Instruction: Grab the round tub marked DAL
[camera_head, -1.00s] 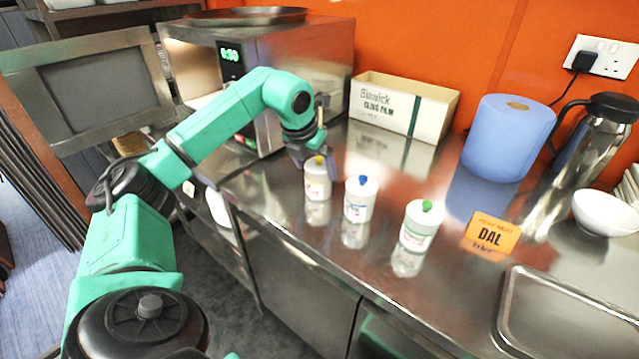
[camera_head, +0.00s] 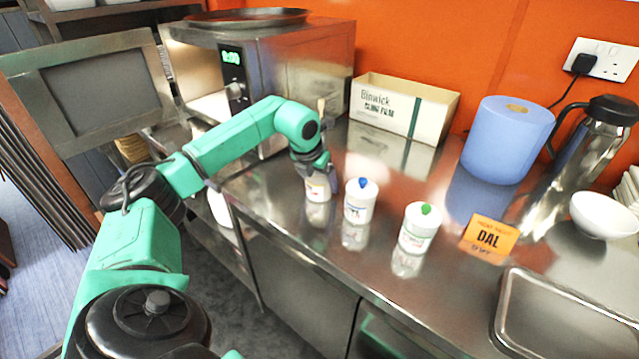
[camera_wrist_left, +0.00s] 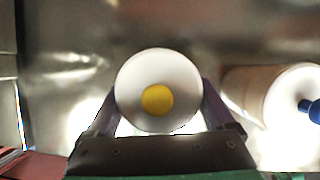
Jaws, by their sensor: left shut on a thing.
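Three round white tubs stand in a row on the steel counter. The left one, the yellow-knobbed tub (camera_head: 318,191), is between the fingers of my left gripper (camera_head: 316,172), which is shut on it. In the left wrist view the same tub (camera_wrist_left: 140,75) shows from above, with a finger on each side. The blue-knobbed tub (camera_head: 359,205) stands to its right, and the green-knobbed tub (camera_head: 418,233) farther right. The tubs' labels are too small to read. An orange card (camera_head: 489,238) reading DAL stands right of the green-knobbed tub. My right gripper is not in view.
A microwave-like oven (camera_head: 290,60) stands behind my left arm. A cardboard box (camera_head: 403,106), a blue paper roll (camera_head: 508,140), a steel jug (camera_head: 590,150) and a white bowl (camera_head: 603,215) line the back. A steel tray (camera_head: 560,320) lies front right.

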